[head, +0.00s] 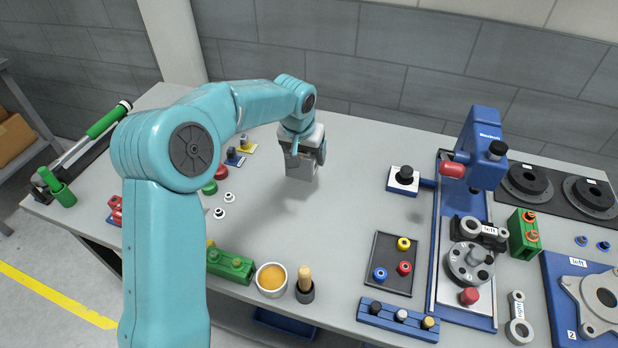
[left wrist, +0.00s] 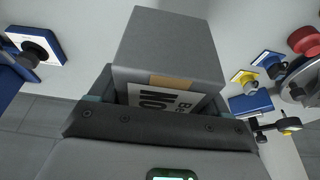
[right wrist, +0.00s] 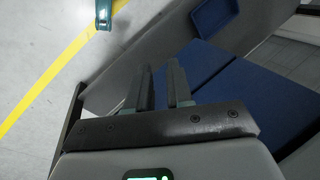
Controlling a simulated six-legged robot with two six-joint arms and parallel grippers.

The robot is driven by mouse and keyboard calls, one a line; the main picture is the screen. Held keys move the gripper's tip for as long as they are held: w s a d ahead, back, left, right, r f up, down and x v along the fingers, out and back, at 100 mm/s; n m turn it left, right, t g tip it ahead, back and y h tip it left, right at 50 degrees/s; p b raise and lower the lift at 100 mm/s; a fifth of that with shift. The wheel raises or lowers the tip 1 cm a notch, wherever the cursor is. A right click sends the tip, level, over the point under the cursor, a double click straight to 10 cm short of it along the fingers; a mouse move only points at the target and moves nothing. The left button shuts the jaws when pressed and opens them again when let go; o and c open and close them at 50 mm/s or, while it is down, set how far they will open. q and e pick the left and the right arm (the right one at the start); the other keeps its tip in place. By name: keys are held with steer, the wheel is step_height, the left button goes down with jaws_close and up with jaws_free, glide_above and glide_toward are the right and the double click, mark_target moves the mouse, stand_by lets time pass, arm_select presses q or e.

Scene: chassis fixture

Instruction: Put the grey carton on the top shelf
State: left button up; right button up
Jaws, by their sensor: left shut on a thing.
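The grey carton (head: 299,170) is a small box at the back middle of the workbench in the head view. My left gripper (head: 303,150) is shut on it from above and hides its upper part. In the left wrist view the carton (left wrist: 170,48) sits between the fingers, with a white label and a tan strip partly covered by the gripper. I cannot tell whether its base touches the bench. My right gripper (right wrist: 161,82) shows only in the right wrist view, open and empty. A top shelf is not clearly visible; part of a rack stands at the far left.
A brown box (head: 13,138) sits on the rack at the left edge. A blue press (head: 484,150), a dark tray (head: 391,264) and a blue plate (head: 562,300) occupy the bench's right side. A cup (head: 271,280) and green block (head: 230,265) stand at the front. Bench around the carton is mostly clear.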

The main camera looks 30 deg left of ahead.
arm_select(q)
steer(key=f, duration=0.3)
steer(key=shift+s+a+f, duration=0.1)
steer(key=shift+s+f, duration=0.1)
steer(key=shift+f, duration=0.2)
steer(key=shift+s+f, duration=0.2)
steer(key=shift+f, duration=0.35)
steer(key=p+x, duration=0.1)
steer(key=x, duration=0.3)
steer(key=shift+s+f, duration=0.15)
steer(key=shift+f, duration=0.05)
steer(key=shift+s, duration=0.1)
steer(key=shift+s+d+r, duration=0.1)
steer(key=shift+s+d, duration=0.05)
steer(key=shift+d, duration=0.15)
steer(key=o, duration=1)
steer(key=shift+f, duration=0.3)
steer(key=shift+o, duration=1.2)
steer(key=shift+a, duration=0.1)
steer(key=shift+r, duration=0.15)
